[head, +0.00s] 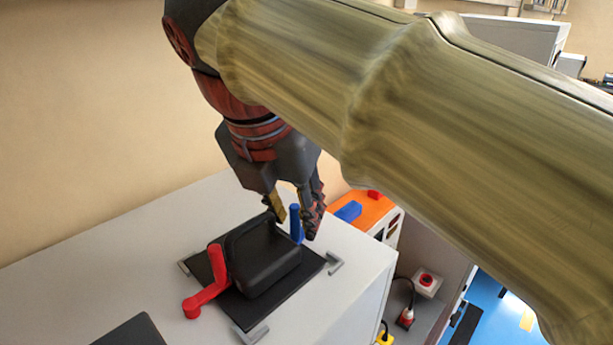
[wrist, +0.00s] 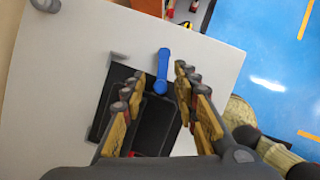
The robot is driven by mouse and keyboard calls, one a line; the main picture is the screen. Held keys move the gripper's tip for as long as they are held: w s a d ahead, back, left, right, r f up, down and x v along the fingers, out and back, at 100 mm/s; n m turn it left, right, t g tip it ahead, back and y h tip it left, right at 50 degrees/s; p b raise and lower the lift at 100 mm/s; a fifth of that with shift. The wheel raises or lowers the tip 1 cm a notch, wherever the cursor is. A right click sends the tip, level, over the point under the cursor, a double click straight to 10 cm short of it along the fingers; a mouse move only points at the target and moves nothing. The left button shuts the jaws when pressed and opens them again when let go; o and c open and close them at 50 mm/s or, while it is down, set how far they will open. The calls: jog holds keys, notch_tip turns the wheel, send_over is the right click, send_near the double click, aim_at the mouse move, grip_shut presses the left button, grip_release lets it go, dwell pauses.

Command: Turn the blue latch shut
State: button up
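The blue latch (head: 296,224) stands upright at the far right side of a black case (head: 265,262) on top of a white cabinet. It also shows in the wrist view (wrist: 162,70), with its arm pointing away from the case. My gripper (head: 294,216) points down at the latch. Its fingers are open, one on each side of the blue latch in both views; I see no clear contact. In the wrist view, my gripper (wrist: 158,76) frames the latch between its fingertips.
A red latch (head: 213,282) is at the case's near left side. The case sits on a black plate (head: 245,310) between grey corner brackets (head: 253,335).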

jog(key=shift+s, duration=0.1)
jog(key=shift+c, duration=0.3)
grip_shut()
jog(key=shift+w+a+r+m+p, duration=0.25)
jog(key=shift+m+p, duration=0.45)
jog(key=shift+p, duration=0.2)
jog(key=shift+w+a+f+m+h+p, duration=0.1)
jog(key=shift+a+f+m+h+p, duration=0.1)
jog(key=shift+m+h+p, duration=0.5)
jog(key=shift+o, duration=0.3)
grip_release()
